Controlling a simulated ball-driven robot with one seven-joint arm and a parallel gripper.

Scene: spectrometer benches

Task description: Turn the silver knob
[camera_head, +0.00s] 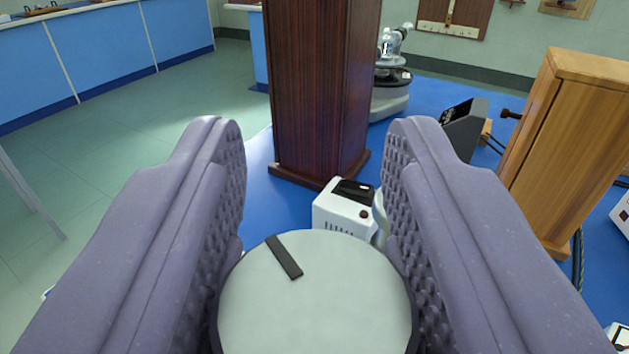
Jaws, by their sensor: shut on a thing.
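The silver knob (330,309) is a round pale grey disc with a dark rim at the bottom middle of the view. A black pointer mark on its face runs from the upper left toward its middle. My gripper (315,180) has one purple, textured finger on each side of the knob. The fingers are shut on the knob's sides, with their tips reaching past it. The knob's lower edge is cut off by the frame, and what it is mounted on is hidden.
A dark wooden pillar (318,90) stands beyond the knob on a blue surface. A small white device (342,210) sits before it. A light wooden cabinet (575,140) and a dark slanted box (462,125) are at right. Green floor (130,150) is open at left.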

